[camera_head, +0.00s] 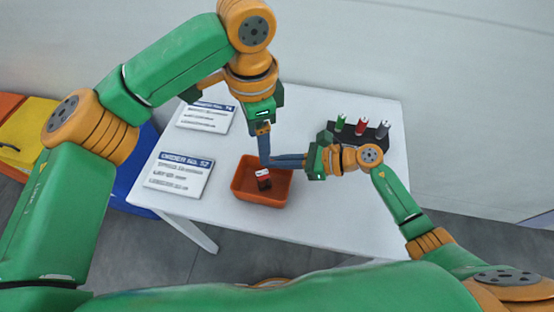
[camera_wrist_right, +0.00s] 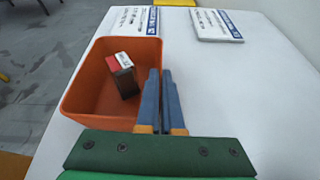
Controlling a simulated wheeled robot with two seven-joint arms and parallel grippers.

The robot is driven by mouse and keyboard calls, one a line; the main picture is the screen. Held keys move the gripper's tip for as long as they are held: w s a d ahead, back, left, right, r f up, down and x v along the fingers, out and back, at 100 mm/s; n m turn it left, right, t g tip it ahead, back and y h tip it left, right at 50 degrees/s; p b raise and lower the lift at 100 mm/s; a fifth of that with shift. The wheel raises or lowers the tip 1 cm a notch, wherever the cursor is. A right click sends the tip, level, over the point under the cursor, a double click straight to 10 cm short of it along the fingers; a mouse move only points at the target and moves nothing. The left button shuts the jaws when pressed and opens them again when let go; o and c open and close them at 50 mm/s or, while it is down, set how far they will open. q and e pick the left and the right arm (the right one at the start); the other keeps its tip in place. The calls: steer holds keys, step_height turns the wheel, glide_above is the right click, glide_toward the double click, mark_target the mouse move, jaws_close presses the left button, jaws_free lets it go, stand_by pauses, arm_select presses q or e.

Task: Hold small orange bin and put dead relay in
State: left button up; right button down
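The small orange bin (camera_head: 240,186) stands on the white table. It also shows at the left of the right wrist view (camera_wrist_right: 78,98). The relay, a dark block with a red and white top (camera_head: 263,178), lies in the bin and shows clearly in the right wrist view (camera_wrist_right: 124,80). My right gripper (camera_head: 272,160) reaches in from the right along the bin's far rim. Its fingers (camera_wrist_right: 160,72) are close together with nothing visible between them; contact with the rim is unclear. My left gripper (camera_head: 265,162) points down by the far rim; its finger gap is hidden.
Two printed signs (camera_head: 180,176) (camera_head: 206,117) lie on the table left of the bin. A dark rack (camera_head: 372,137) with green, red and grey cylinders stands at the back right. Yellow and blue bins (camera_head: 30,120) are beyond the table's left edge. The table's right front is clear.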

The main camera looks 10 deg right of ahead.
stand_by(0.3)
steer(key=c, duration=1)
jaws_free()
